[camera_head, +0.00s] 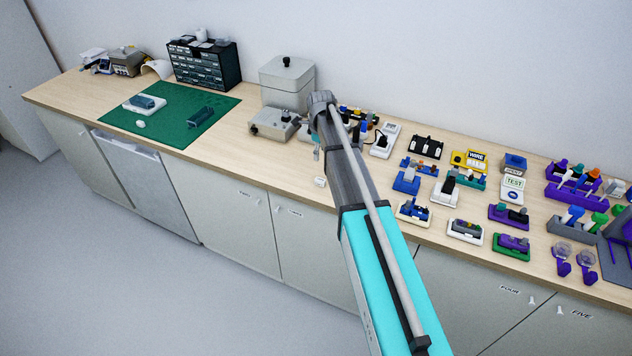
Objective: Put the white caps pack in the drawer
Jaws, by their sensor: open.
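A small white block (320,182) lies near the bench's front edge, just below my gripper in the picture. It may be the white caps pack, but it is too small to read. Another small white piece (140,124) lies on the green mat. My gripper (317,153) is mostly hidden behind my own arm; only a small grey part shows, above the bench. It is open and I see nothing held in it. Under the bench at the left, a pale front (155,185) stands out with a light upper rim, like a pulled-out drawer; its inside is barely visible.
A dark small-parts cabinet (205,66) stands at the back, beside a grey lidded box (287,82). The green mat (215,100) holds a few parts. Several coloured trays and fixtures crowd the bench (245,150) at the right. The strip left of my arm is clear.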

